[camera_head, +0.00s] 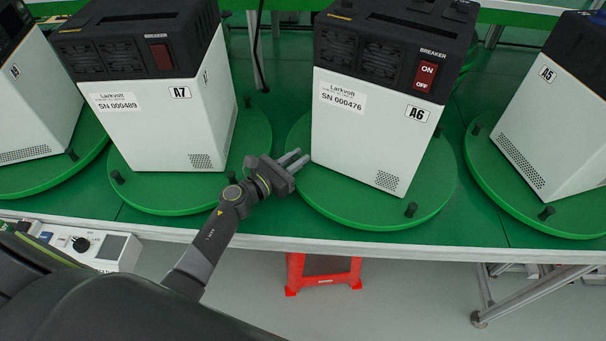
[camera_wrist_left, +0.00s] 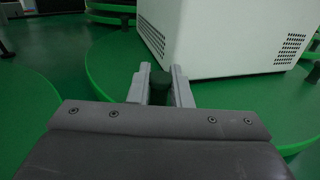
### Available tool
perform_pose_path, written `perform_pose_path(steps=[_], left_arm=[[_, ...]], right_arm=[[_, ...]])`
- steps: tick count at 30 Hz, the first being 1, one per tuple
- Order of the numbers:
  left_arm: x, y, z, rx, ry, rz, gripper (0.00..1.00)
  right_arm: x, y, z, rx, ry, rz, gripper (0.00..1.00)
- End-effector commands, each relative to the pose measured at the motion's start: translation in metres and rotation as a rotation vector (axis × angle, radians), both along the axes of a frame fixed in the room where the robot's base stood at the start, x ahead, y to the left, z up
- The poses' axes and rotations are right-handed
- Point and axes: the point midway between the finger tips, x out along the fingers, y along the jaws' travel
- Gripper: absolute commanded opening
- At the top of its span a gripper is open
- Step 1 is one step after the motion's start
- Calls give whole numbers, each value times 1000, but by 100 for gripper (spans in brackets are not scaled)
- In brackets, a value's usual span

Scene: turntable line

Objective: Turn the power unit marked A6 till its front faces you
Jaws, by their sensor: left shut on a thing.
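The power unit marked A6 (camera_head: 365,130) stands upright on a green turntable (camera_head: 335,209). It has a white body and a black top. The side towards me shows fan grilles, a red breaker switch, a Larkvolt SN 000476 label and the A6 tag. My left gripper (camera_head: 294,161) is at the turntable's left edge, beside the unit's lower left corner. In the left wrist view its fingers (camera_wrist_left: 161,88) are shut on a dark peg (camera_wrist_left: 160,86) of the turntable. Another peg (camera_head: 411,209) stands at the turntable's front right. My right gripper is out of view.
Unit A7 (camera_head: 165,125) stands on its turntable (camera_head: 185,200) to the left, close to my left arm. Unit A5 (camera_head: 550,125) is on the right. A control box (camera_head: 85,245) sits at the table's front left. A red stool (camera_head: 323,275) stands below the table edge.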

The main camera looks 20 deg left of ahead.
Motion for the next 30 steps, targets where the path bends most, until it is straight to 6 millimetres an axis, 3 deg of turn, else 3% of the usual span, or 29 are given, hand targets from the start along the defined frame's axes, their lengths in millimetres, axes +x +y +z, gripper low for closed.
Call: perform_pose_path(steps=[9,10,14,23,30], left_arm=[[0,2,-1,1,4,2,0],[0,2,-1,1,4,2,22],[0,1,-1,1,4,2,37],[-1,2,-2,1,4,2,37],[-29,15,-3,3,5,2,37]], right_arm=[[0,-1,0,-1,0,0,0],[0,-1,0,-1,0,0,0],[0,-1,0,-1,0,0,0],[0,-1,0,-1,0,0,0],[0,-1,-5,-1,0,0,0]])
